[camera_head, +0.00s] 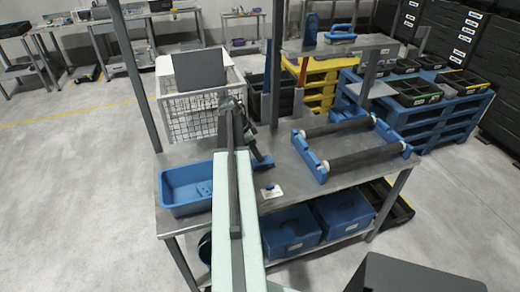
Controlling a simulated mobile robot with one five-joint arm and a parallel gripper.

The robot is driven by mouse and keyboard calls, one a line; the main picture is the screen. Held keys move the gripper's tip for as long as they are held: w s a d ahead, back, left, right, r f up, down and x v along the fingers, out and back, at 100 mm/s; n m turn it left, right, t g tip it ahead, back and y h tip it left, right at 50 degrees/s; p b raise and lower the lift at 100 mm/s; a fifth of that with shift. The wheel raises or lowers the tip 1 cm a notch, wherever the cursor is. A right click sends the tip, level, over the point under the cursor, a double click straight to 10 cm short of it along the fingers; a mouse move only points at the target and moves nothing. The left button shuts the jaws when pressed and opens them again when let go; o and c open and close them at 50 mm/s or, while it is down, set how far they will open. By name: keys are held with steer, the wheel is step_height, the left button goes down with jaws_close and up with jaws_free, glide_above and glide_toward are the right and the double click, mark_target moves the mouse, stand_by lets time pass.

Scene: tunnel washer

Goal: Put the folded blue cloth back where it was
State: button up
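I cannot make out a folded blue cloth for sure. A flat blue item (340,37) with a raised, handle-like top lies on the upper shelf (372,45) of the steel bench; it is too small to tell whether it is cloth. My pale arm reaches forward over the bench. Its dark end, my gripper (232,104), is in front of the white wire basket (186,120). The fingers are too small and overlapped to tell whether they are open or hold anything.
On the bench top (290,193) are a blue tray (186,205) at left, a small blue object (270,186) on a white card, and a blue roller frame (325,172) at right. Blue boxes (290,228) sit on the lower shelf. Posts rise from the bench. The left floor is clear.

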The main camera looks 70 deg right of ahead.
steer(key=p+v, duration=0.3)
steer(key=v, duration=0.2)
steer(key=shift+a+r, duration=0.1)
steer(key=shift+r, duration=0.1)
steer(key=shift+w, duration=0.15)
